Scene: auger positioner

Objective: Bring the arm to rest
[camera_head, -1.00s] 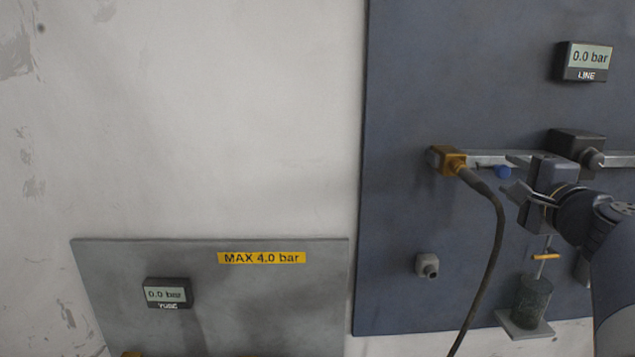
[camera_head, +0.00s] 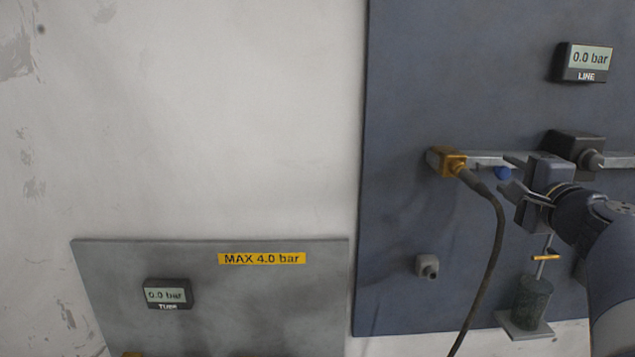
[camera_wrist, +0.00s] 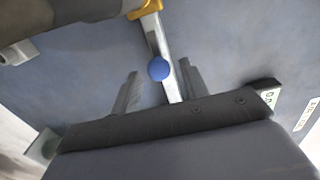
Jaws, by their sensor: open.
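My gripper (camera_head: 508,175) is in front of the blue-grey panel (camera_head: 400,230) at the right of the head view. Its two jaws (camera_wrist: 158,92) stand apart with nothing between them in contact that I can make out. A blue round knob (camera_wrist: 158,69) on the metal pipe shows just beyond the jaws in the wrist view.
A yellow fitting (camera_head: 447,162) with a dark hose (camera_head: 497,230) hangs left of my gripper. Below are a small cup on a shelf (camera_head: 531,303) and a grey knob (camera_head: 427,266). The LINE display (camera_head: 584,62) and TUBE display (camera_head: 168,294) read 0.0 bar.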

